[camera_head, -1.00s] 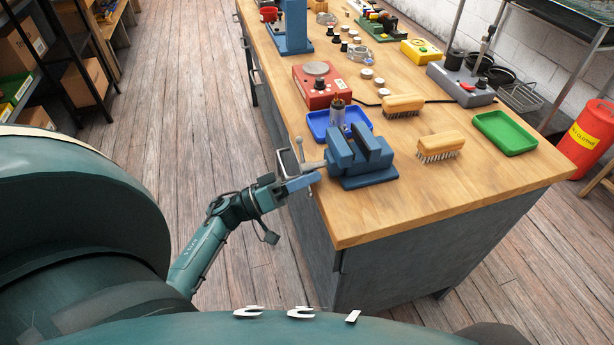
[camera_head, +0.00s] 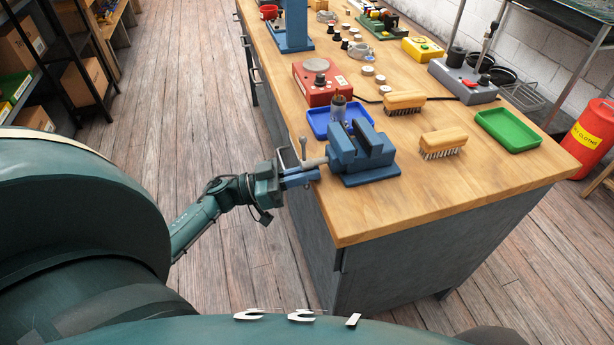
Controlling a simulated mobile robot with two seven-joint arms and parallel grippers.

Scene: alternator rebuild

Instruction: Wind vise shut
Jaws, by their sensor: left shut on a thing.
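The blue vise (camera_head: 365,158) stands near the left edge of the workbench, with a slot visible between its jaws. Its screw and handle (camera_head: 303,150) stick out to the left over the bench edge. My left gripper (camera_head: 300,170) is at that handle, shut on it, with its fingers partly hidden from this angle. A dark cylindrical part (camera_head: 338,108) stands upright in the blue tray just behind the vise; whether it touches the vise I cannot tell. My right gripper is out of view.
Two wooden brushes (camera_head: 442,139) and a green tray (camera_head: 508,129) lie right of the vise. The blue tray (camera_head: 318,120) and a red device (camera_head: 322,85) stand behind it. The bench's front right (camera_head: 470,190) is clear. A red bin (camera_head: 592,140) stands beyond the bench.

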